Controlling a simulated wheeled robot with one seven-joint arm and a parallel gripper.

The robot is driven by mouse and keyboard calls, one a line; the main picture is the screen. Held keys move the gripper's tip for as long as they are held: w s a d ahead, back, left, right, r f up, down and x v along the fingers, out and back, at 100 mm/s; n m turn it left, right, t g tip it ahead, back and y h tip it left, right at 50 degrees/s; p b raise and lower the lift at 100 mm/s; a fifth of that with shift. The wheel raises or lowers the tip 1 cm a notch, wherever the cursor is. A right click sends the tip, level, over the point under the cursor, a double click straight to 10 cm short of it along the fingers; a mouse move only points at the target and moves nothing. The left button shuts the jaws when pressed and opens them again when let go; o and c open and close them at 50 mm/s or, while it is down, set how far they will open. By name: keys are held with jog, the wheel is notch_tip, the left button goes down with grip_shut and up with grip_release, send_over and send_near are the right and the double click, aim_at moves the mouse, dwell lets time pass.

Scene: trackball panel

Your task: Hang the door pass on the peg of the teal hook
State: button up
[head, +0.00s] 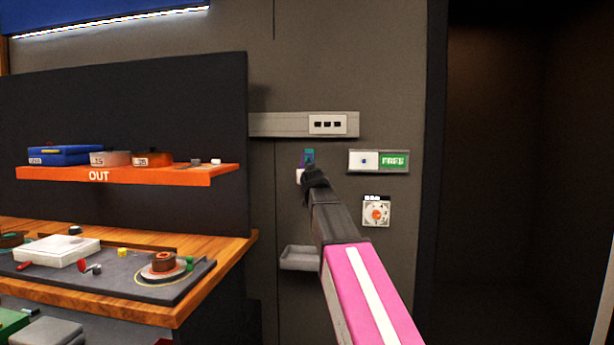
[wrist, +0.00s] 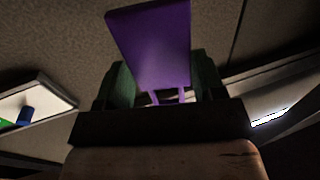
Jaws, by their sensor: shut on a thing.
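The door pass shows in the wrist view as a flat purple card (wrist: 150,45). It stands out beyond the green finger pads of my gripper (wrist: 160,82), which is shut on it. In the head view my gripper (head: 313,178) is up close to the grey wall, seen from behind. A small teal patch (head: 309,153) with a purple edge shows just above it; this looks like the teal hook with part of the pass. The peg is hidden, and I cannot tell whether the pass touches it. A small white piece (head: 299,175) shows left of the gripper.
A grey rail with a socket plate (head: 327,124) is above my gripper. A FREE sign (head: 393,161) and a square dial (head: 376,211) are to its right. A small grey tray (head: 298,259) is below. The orange OUT shelf (head: 130,175) and wooden bench (head: 240,243) are left; a dark doorway is right.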

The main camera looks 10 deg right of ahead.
jog(key=shift+w+d+f, duration=0.25)
jog(key=shift+w+f, duration=0.05)
jog(key=shift+w, duration=0.4)
jog(key=shift+w+d+f, duration=0.2)
jog(key=shift+w+f, duration=0.05)
jog(key=shift+w, duration=0.45)
jog(key=shift+w+d+f, duration=0.25)
jog(key=shift+w+f, duration=0.05)
jog(key=shift+w, duration=0.4)
jog(key=o, duration=1)
jog(key=shift+c, duration=0.2)
jog(key=shift+s, duration=0.1)
